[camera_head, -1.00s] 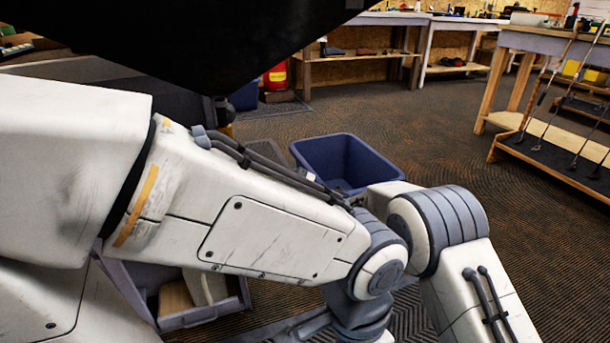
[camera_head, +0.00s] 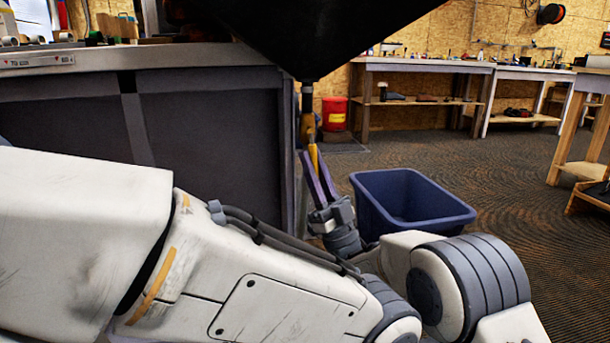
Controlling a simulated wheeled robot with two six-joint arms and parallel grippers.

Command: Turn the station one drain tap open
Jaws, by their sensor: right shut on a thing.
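The black tapered basin (camera_head: 300,40) hangs at the top middle of the head view, with a dark pipe below it. On the pipe is the drain tap, with a brass-coloured body (camera_head: 307,127) and a yellow lever (camera_head: 313,156) that points down. My right gripper (camera_head: 315,168) reaches up from below, its purple-grey fingers shut on the yellow lever. The fingers hide part of the lever. I cannot read a station number. My left gripper is not in view.
A blue open bin (camera_head: 412,204) stands on the carpet just right of my gripper. A grey-panelled bench (camera_head: 210,140) is close on the left. Wooden benches (camera_head: 425,68) and a red container (camera_head: 334,113) stand behind.

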